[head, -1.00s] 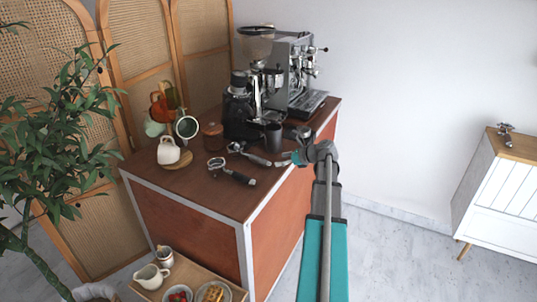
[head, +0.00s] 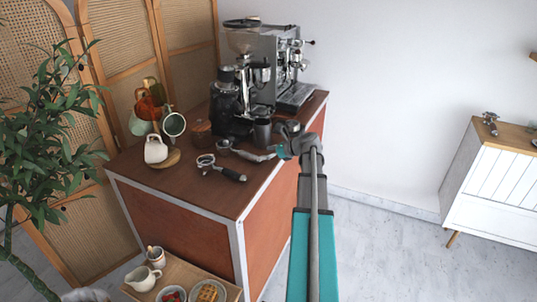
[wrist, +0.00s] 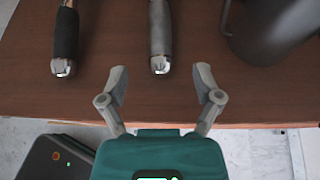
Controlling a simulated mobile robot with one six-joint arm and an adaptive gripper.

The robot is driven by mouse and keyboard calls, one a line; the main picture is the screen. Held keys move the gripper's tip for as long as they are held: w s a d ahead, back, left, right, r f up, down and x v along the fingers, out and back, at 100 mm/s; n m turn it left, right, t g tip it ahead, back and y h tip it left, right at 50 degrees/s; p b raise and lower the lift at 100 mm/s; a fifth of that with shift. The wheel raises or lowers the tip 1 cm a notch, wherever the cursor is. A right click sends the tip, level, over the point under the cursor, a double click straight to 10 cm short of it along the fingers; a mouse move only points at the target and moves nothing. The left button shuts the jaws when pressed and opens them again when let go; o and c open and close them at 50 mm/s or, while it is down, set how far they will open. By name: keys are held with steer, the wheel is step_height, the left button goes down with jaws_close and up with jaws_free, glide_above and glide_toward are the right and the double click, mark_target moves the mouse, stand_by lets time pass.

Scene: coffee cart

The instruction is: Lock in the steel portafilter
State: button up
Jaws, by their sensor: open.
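The steel portafilter (head: 258,155) lies on the wooden cart top near its right edge, its grey handle pointing toward my gripper. In the wrist view its steel handle (wrist: 160,32) runs up the middle, with its end just beyond the fingertips; its basket is out of that view. My gripper (wrist: 161,82) is open and empty, its fingers spread either side of the handle's line. In the head view my gripper (head: 284,152) is at the cart's right edge, beside the handle end. The espresso machine (head: 290,68) stands at the back right of the cart; its group is too small to make out.
A black-handled portafilter (head: 221,170) lies to the left; its handle (wrist: 66,35) shows in the wrist view. A dark metal pitcher (wrist: 268,28) stands close on the right.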

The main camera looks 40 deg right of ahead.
mark_target(253, 155)
steer(key=shift+b+x, duration=1.4)
steer(key=shift+x, duration=2.15)
jaws_close()
steer(key=shift+r, duration=0.1)
steer(key=shift+r+p, duration=2.45)
steer(key=shift+p, duration=0.1)
